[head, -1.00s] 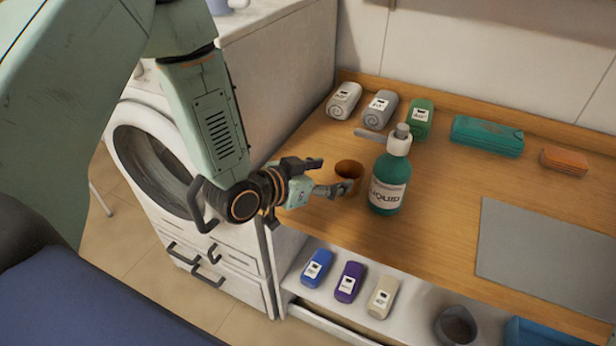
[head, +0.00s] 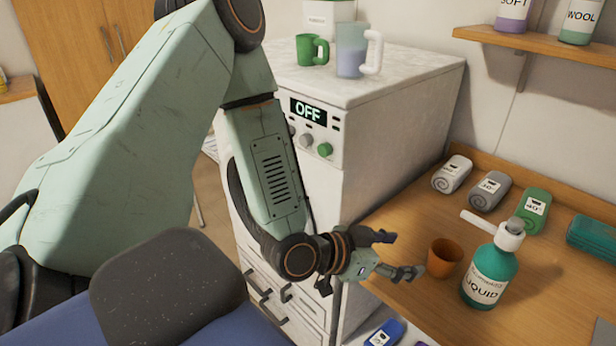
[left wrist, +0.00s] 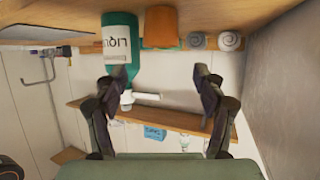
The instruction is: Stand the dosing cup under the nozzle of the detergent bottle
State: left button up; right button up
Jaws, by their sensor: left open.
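The orange dosing cup (head: 444,259) stands upright on the wooden counter, just left of the teal detergent bottle (head: 488,278). The bottle's white nozzle (head: 479,222) points left, above the cup's level. In the upside-down left wrist view, the nozzle tip (left wrist: 150,98) lines up sideways with the cup (left wrist: 160,28); I cannot tell whether they match in depth. The bottle (left wrist: 119,45) is beside the cup there. My left gripper (head: 403,255) is open and empty, left of the cup, with its fingers apart from it. My right gripper is not in view.
Rolled grey towels (head: 490,190) and a green one (head: 535,210) lie behind the bottle. A shelf (head: 545,42) hangs above the counter.

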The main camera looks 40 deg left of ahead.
pick_arm(q)
jog(key=s+f+n+g+y, duration=0.2)
jog(key=s+f+g, duration=0.4)
jog(key=s+f, duration=0.6)
jog(key=s+a+f+n+g+y, duration=0.1)
jog(key=s+f+g, duration=0.2)
jog(key=s, duration=0.5)
jog(key=s+a+f+n+g+y, duration=0.1)
jog(key=s+f+n+g+y, duration=0.1)
jog(key=s+f, duration=0.3)
jog(key=s+g, duration=0.1)
jog(key=s, duration=0.2)
jog(key=shift+f+y, duration=0.2)
jog(key=shift+y, duration=0.1)
jog(key=shift+w, duration=0.15)
